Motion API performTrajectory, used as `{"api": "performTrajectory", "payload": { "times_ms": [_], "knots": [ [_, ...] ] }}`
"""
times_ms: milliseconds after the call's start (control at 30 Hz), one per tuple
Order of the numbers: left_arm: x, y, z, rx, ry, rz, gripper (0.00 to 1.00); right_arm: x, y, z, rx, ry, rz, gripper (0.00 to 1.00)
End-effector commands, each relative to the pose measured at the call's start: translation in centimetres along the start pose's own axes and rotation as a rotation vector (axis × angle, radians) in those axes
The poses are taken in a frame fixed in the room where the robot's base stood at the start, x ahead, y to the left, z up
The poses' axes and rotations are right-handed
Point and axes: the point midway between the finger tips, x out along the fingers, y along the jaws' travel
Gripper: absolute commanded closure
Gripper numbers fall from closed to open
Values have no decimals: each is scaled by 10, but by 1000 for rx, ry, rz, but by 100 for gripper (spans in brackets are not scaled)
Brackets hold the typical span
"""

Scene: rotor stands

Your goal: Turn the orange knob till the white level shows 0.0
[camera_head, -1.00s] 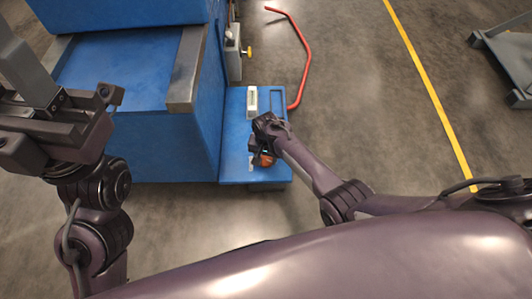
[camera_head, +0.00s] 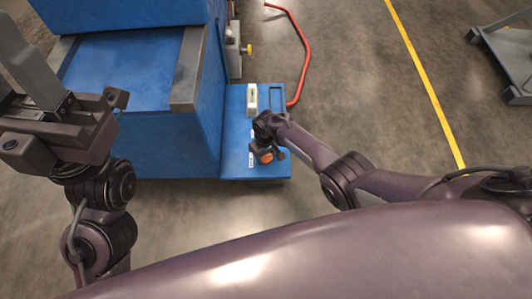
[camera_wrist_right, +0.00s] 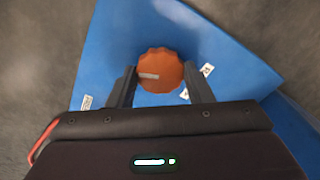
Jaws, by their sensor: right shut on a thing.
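The orange knob (camera_head: 265,158) sits on the blue stand (camera_head: 237,135). The right wrist view shows its round, scalloped top (camera_wrist_right: 160,69) with a pale mark on it. My right gripper (camera_head: 268,152) is shut on the knob, with one dark finger on each side in the right wrist view (camera_wrist_right: 158,82). The white level (camera_head: 252,98) stands farther back on the same stand; its reading is too small to tell. My left gripper (camera_head: 50,95) is held up at the left, away from the stand, and its fingers are partly cut off by the picture edge.
A large blue machine (camera_head: 150,130) stands left of the stand. A red bent bar (camera_head: 303,50) curves behind it, and a yellow knob (camera_head: 248,49) sticks out at the back. A grey cart (camera_head: 505,60) is at the far right. The floor between is clear.

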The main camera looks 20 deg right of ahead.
Motion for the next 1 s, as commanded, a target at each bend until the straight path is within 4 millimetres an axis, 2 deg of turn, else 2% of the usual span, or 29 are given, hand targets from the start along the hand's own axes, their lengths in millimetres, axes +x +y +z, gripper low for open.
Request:
{"api": "performTrajectory", "payload": {
  "times_ms": [300,833,867,1000],
  "knots": [
    [-1,0,0,-1,-6,-3,64,0,1,0,-118,0,1,77],
    [-1,0,1,0,-7,-3,64,0,0,0,-142,1,1,77],
    [-1,0,1,0,-7,-3,64,0,0,0,-141,1,1,53],
    [-1,0,0,0,-5,-2,64,0,0,0,-141,1,1,34]
  ]
}}
